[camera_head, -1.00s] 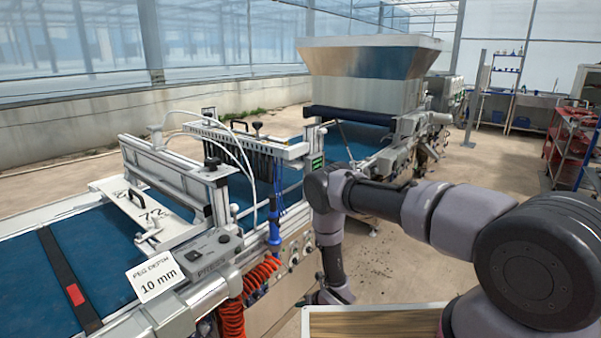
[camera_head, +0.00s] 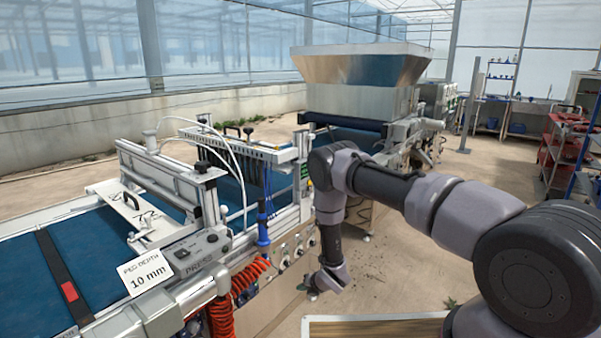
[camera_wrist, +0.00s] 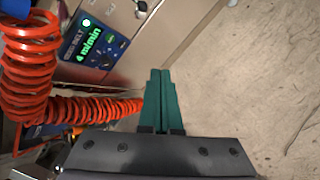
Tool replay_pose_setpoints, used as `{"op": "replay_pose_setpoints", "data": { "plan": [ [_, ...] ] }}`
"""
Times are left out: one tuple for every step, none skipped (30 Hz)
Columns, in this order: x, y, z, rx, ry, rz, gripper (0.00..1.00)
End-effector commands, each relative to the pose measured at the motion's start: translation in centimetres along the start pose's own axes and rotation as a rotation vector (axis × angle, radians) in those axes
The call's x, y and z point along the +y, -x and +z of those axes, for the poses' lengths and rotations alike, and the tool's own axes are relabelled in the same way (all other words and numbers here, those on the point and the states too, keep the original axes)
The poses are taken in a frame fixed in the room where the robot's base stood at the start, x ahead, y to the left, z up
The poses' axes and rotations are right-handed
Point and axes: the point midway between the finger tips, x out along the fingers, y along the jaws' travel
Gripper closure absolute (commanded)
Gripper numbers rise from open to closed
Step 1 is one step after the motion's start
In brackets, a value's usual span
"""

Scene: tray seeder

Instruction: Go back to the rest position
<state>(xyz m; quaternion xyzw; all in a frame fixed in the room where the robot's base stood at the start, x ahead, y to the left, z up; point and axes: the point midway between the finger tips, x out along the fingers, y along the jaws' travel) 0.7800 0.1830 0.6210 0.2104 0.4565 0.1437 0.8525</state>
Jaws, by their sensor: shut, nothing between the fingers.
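My gripper (camera_wrist: 160,82) shows in the wrist view with its two green fingers together and nothing between them. It hangs over bare floor beside the machine's front panel. In the head view my arm reaches out from the right and bends down in front of the tray seeder (camera_head: 285,252). The fingertips are hard to make out in the head view.
Red coiled hoses (camera_wrist: 28,75) hang close to the left of my gripper. A seed belt display (camera_wrist: 92,45) reads 4 m/min. A metal hopper (camera_head: 360,68) stands behind my arm. A wooden-topped surface (camera_head: 375,328) is at the bottom.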

Motion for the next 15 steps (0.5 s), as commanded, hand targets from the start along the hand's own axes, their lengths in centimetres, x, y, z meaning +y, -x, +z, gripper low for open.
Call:
{"op": "replay_pose_setpoints", "data": {
  "plan": [
    [0.7, 0.6, 1.7, -0.014, -0.037, -0.008, 1.00],
    [1.0, 0.9, 2.6, -0.020, -0.061, -0.013, 1.00],
    [1.4, 1.4, 3.9, -0.029, -0.098, -0.023, 1.00],
    [1.7, 1.8, 4.9, -0.037, -0.127, -0.029, 1.00],
    [2.0, 2.3, 6.0, -0.045, -0.159, -0.036, 1.00],
    [2.5, 3.1, 7.6, -0.057, -0.206, -0.046, 1.00],
    [2.9, 3.8, 8.9, -0.067, -0.244, -0.053, 1.00],
    [3.3, 4.5, 10.2, -0.078, -0.286, -0.061, 1.00],
    [4.0, 5.8, 12.3, -0.094, -0.350, -0.071, 1.00],
    [4.4, 6.8, 13.9, -0.108, -0.402, -0.080, 1.00],
    [4.9, 8.0, 15.5, -0.122, -0.457, -0.087, 1.00],
    [5.5, 9.7, 17.4, -0.139, -0.533, -0.098, 1.00],
    [5.9, 10.9, 18.9, -0.153, -0.590, -0.104, 1.00],
    [6.2, 12.3, 20.2, -0.166, -0.647, -0.111, 1.00],
    [6.7, 14.1, 22.0, -0.183, -0.722, -0.119, 1.00]
  ]
}}
